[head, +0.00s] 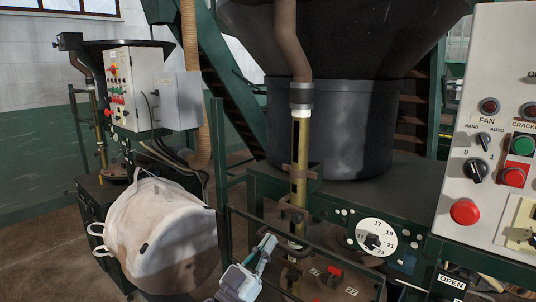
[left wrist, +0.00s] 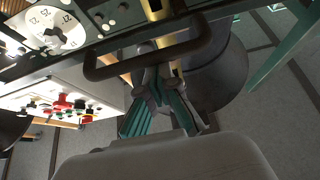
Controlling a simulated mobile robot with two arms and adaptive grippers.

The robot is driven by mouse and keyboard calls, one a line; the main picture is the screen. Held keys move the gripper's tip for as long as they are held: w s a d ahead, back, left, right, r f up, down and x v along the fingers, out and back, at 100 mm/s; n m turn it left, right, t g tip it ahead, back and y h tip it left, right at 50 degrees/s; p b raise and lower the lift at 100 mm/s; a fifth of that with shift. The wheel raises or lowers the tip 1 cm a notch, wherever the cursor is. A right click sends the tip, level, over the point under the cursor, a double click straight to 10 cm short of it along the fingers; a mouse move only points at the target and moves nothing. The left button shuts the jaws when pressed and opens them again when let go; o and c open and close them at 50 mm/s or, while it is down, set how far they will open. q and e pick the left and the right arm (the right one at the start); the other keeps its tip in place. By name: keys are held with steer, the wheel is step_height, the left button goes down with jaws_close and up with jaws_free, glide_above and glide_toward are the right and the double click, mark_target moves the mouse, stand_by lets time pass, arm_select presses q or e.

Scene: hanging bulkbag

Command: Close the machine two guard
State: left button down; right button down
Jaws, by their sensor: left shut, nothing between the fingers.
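The machine guard shows in the head view as a dark green metal frame (head: 258,219) at the lower middle, in front of the brass-coloured post. I cannot tell from these frames how far it is swung. My left gripper (head: 268,243) is in front of this frame, with its fingers pointing up and to the right. In the left wrist view the left gripper (left wrist: 165,72) is shut and empty, close to a dark U-shaped handle (left wrist: 140,64). I cannot tell whether the fingers touch the handle. My right gripper is not in view.
A white bulk bag (head: 160,232) hangs at the left. A control panel (head: 480,130) with knobs and buttons stands at the right. A numbered dial (head: 376,237) is right of the post (head: 300,170). A second control box (head: 131,85) stands behind left.

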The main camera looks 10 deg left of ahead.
arm_select(q)
steer(key=b, duration=0.7)
glide_toward(284, 271)
step_height(284, 271, up, 4)
steer(key=w+d, duration=0.1)
steer(key=w, duration=0.1)
steer(key=shift+w+d+f, duration=0.1)
steer(key=shift+d+f, duration=0.05)
steer(key=shift+f, duration=0.35)
